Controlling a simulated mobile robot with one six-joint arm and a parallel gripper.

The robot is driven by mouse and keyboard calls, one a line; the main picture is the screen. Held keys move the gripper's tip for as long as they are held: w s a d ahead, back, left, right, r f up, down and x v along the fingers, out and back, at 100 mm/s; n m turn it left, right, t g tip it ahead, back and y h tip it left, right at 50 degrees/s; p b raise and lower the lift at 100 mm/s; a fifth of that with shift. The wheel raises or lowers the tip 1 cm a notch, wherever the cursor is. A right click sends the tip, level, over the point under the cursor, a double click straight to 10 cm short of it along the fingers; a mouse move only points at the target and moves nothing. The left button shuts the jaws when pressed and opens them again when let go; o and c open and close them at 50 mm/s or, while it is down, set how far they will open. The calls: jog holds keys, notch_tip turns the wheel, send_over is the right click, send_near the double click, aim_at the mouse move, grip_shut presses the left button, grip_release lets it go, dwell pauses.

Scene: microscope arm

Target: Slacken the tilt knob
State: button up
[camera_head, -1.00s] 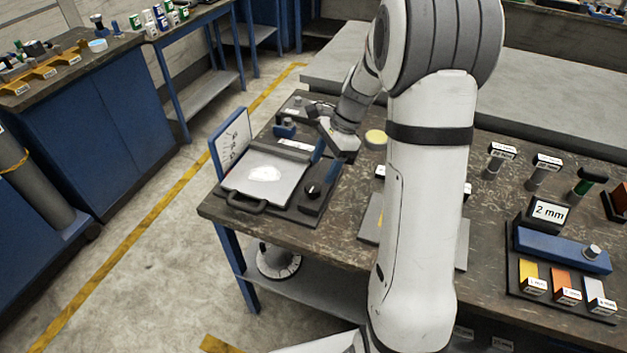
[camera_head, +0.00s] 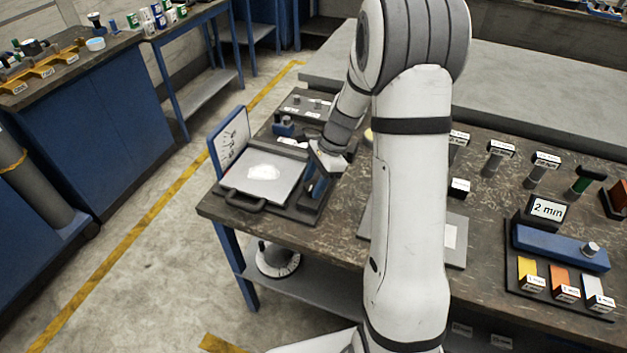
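The tilt device stands at the left end of the bench. It has a grey plate (camera_head: 285,188) with a pale patch on it, a black front handle (camera_head: 245,201) and an upright blue-edged scale board (camera_head: 231,141) at its left. My gripper (camera_head: 317,186) is at the right side of the device, pointing down over the dark strip beside the plate. The tilt knob, a round black knob on that strip, cannot be made out now; my gripper covers its place. Whether the fingers touch it, or are open or shut, cannot be told.
A dark tray with small parts (camera_head: 300,107) lies behind the device. To the right stand labelled posts (camera_head: 497,158) and a blue block (camera_head: 560,250) with a "2 mm" sign (camera_head: 547,209). My arm hides the middle of the bench.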

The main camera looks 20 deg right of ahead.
jog(key=c, duration=0.5)
jog(key=shift+n, duration=0.4)
jog(key=n+g, duration=0.1)
jog(key=n, duration=0.1)
jog(key=shift+w+n+h+p, duration=0.15)
jog(key=shift+n+h+p, duration=0.15)
jog(key=shift+n+p, duration=0.1)
jog(key=n, duration=0.2)
jog(key=n+g+h, duration=0.1)
jog(key=n, duration=0.1)
jog(key=shift+w+a+n+g+p, duration=0.1)
jog(key=shift+a+n+g+p, duration=0.05)
jog(key=shift+n+g+p, duration=0.15)
jog(key=n+h, duration=0.1)
jog(key=n, duration=0.2)
jog(key=shift+a+n+g, duration=0.1)
jog(key=shift+n+g, duration=0.2)
jog(key=shift+w+n+h, duration=0.1)
jog(key=shift+n+h, duration=0.8)
jog(key=shift+n, duration=1.1)
jog(key=shift+r, duration=0.1)
